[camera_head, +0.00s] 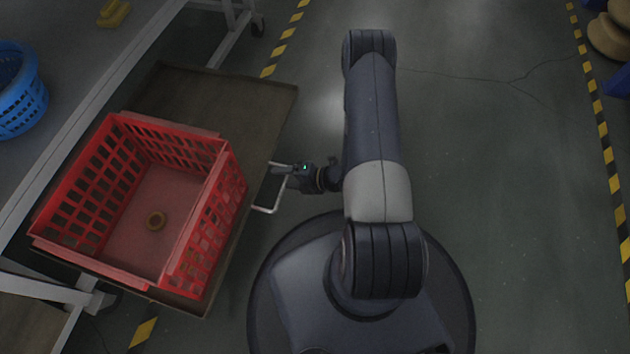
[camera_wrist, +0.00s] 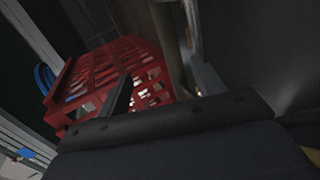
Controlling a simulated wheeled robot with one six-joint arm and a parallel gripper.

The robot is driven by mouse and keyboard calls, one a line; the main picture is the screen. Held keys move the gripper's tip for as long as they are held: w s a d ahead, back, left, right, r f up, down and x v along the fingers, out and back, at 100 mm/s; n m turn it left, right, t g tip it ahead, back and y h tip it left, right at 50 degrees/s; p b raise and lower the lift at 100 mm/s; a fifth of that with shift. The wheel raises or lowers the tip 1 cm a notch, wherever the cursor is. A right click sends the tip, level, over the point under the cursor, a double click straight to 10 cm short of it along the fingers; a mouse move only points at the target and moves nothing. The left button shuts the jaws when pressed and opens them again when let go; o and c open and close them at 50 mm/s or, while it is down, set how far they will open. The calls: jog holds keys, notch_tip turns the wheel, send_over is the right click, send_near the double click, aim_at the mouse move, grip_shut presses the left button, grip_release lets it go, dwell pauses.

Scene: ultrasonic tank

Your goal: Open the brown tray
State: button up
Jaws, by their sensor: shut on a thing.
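The brown tray (camera_head: 232,100) is a flat board jutting out from the table on the left, with a red crate on it. A pale metal handle (camera_head: 265,209) sticks out from the tray's right edge. My gripper (camera_head: 280,171) reaches left to this handle and is shut on it. In the wrist view the dark gripper body (camera_wrist: 170,135) fills the lower part, and the tray (camera_wrist: 165,40) shows as a brown strip beside the crate. The fingers' contact with the handle is hard to see there.
A blue basket (camera_head: 20,92) stands on the grey table (camera_head: 75,75) at the upper left. Yellow-black stripes (camera_head: 284,42) mark the floor. The floor (camera_head: 490,150) right of my arm is clear.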

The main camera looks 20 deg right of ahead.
jog(key=shift+s+d+r, duration=0.1)
jog(key=shift+s+d, duration=0.1)
jog(key=shift+d, duration=0.1)
jog(key=c, duration=0.4)
jog(key=shift+o, duration=0.2)
jog(key=s+d+r+p, duration=0.1)
jog(key=s+d, duration=0.4)
jog(key=d, duration=0.1)
jog(key=shift+s+d+r, duration=0.15)
jog(key=shift+s+d, duration=0.05)
jog(key=shift+d, duration=0.2)
jog(key=shift+r, duration=0.1)
dwell(0.3)
